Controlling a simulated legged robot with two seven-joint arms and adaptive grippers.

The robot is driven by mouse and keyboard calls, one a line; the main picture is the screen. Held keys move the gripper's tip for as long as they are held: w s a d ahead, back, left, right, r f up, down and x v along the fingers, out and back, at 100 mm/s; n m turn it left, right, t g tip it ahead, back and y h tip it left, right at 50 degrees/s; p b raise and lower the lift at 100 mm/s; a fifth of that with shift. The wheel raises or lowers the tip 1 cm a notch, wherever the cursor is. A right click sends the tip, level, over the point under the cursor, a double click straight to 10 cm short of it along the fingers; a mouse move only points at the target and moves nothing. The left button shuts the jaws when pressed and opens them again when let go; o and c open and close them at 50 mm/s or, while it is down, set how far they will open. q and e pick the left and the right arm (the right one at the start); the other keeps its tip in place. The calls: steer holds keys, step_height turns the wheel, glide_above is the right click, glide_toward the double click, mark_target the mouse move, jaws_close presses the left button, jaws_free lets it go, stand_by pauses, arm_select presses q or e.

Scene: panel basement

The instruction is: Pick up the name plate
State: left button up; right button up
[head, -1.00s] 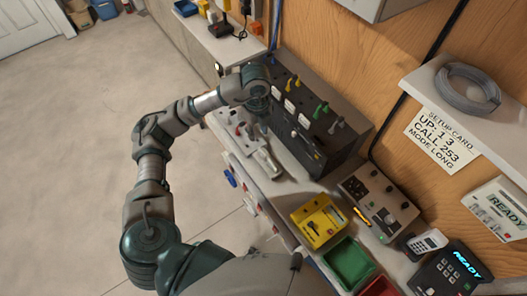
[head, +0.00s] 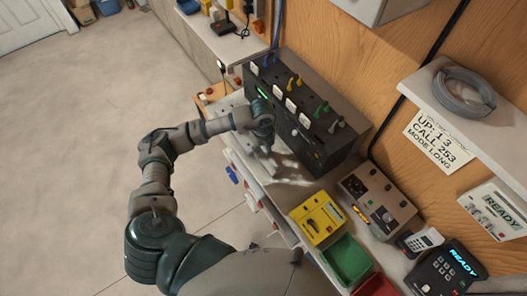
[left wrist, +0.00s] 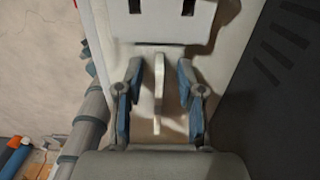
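My left gripper (head: 266,150) is low over the bench, in front of the black panel box. In the left wrist view its two blue-padded fingers (left wrist: 158,98) stand apart. A thin pale upright piece (left wrist: 158,82), seen nearly edge-on, lies between them with a gap on both sides. It may be the name plate; no lettering shows on it. Just beyond it is a white block (left wrist: 162,22) with dark slots. In the head view my arm and gripper hide this spot. My right gripper is not in view.
The black panel box (head: 300,118) with coloured levers stands close to my left gripper. The bench also holds a yellow box (head: 318,218), a green bin (head: 347,260), a red bin (head: 376,285) and a grey control box (head: 377,200). Open floor lies left.

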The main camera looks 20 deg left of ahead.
arm_select(q)
jaws_close()
steer(key=shift+r, duration=0.1)
steer(key=shift+r, duration=0.5)
step_height(320, 180, up, 2)
steer(key=shift+r+b, duration=0.2)
steer(key=shift+b, duration=0.3)
steer(key=s+d+r+b, duration=0.1)
steer(key=s+d+b, duration=0.1)
steer(key=s, duration=1.3)
steer(key=shift+s+d+r, duration=0.25)
steer(key=shift+s+d, duration=0.15)
steer(key=shift+d, duration=0.1)
